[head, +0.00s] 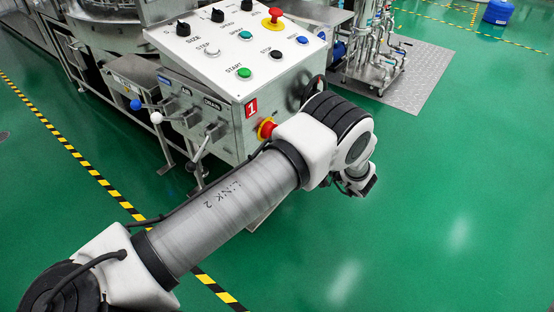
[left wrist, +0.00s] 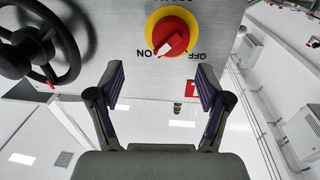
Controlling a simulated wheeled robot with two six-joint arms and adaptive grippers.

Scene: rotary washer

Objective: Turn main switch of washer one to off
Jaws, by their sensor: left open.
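The main switch (left wrist: 172,35) is a red knob on a yellow disc, set in a grey metal panel with ON and OFF marks. A white mark on the knob points toward ON. In the head view the main switch (head: 267,128) is on the side of the control box that bears a red number 1 label (head: 252,107). My left gripper (left wrist: 160,85) is open and empty, its fingers apart below the switch in the wrist picture and not touching it. In the head view my left gripper (head: 357,186) is small and mostly hidden beyond its wrist. My right gripper is out of view.
A black handwheel (left wrist: 38,45) is left of the switch in the wrist view. The box's sloped top (head: 240,58) carries knobs, buttons and a red emergency stop (head: 272,18). Pipework (head: 375,50) stands behind. The green floor (head: 450,170) at right is clear.

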